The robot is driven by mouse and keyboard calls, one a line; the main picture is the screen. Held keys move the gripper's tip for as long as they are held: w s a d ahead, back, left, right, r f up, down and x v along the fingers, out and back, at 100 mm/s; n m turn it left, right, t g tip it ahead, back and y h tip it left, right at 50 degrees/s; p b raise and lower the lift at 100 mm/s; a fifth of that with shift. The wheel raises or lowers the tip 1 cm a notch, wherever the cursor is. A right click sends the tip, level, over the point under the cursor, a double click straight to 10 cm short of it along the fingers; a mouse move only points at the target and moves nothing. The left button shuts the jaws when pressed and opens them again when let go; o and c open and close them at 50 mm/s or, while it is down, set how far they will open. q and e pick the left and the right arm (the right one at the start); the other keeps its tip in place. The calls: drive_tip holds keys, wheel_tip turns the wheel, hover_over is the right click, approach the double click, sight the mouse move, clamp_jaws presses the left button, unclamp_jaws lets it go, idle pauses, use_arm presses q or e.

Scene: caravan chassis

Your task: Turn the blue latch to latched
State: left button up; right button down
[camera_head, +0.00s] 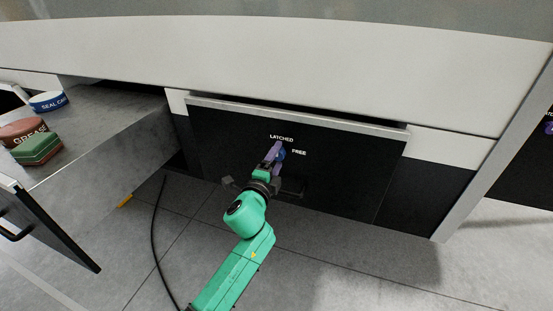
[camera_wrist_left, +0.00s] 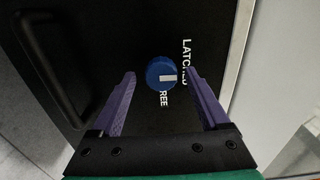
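The blue latch (camera_wrist_left: 160,72) is a round knob on a black drawer front, with a short white bar on its face. In the left wrist view the bar lies at the lower right of the face, pointing right, the side of the LATCHED lettering; FREE is printed below the knob. In the head view the latch (camera_head: 281,154) is partly hidden behind my left gripper (camera_head: 274,153). In the left wrist view the gripper's purple fingers (camera_wrist_left: 161,72) are open, one on each side of the knob, with visible gaps. My right gripper is out of view.
A dark handle bar (camera_wrist_left: 55,70) sits on the black front (camera_head: 335,170) below the latch. An open drawer (camera_head: 105,130) at left holds a blue tin (camera_head: 48,102), a reddish grease tin (camera_head: 22,131) and a green block (camera_head: 37,149). A black cable (camera_head: 154,235) lies on the floor.

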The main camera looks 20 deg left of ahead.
use_arm(q)
drive_tip(key=s+b, duration=0.2)
drive_tip(key=s, duration=1.2)
drive_tip(key=shift+s+a, duration=0.25)
drive_tip(key=shift+a, duration=0.2)
drive_tip(key=s+a+f+n+g, duration=0.2)
drive_tip(key=f+g, duration=0.1)
drive_tip(key=f, duration=0.9)
drive_tip(key=s+a+f+n+g+p, duration=0.1)
drive_tip(key=s+f+n+g, duration=0.15)
drive_tip(key=f, duration=1.05)
drive_tip(key=s+a+f+n+g, duration=0.2)
drive_tip(key=f+n+g, duration=0.15)
drive_tip(key=f, duration=0.85)
drive_tip(key=s+a+f+n+g, duration=0.1)
drive_tip(key=s+f+n+g, duration=0.1)
drive_tip(key=s+f, duration=0.4)
drive_tip(key=s+a+f+n+g, duration=0.1)
drive_tip(key=s+f+n+g, duration=0.2)
drive_tip(key=s+f, duration=0.4)
drive_tip(key=s+a+f+n+g+y, duration=0.1)
drive_tip(key=s+f, duration=0.5)
drive_tip(key=s, duration=0.9)
drive_tip(key=shift+s+a+f+n+g+p, duration=0.15)
drive_tip(key=shift+s+a+n+g+p, duration=0.4)
drive_tip(key=shift+n+g, duration=0.5)
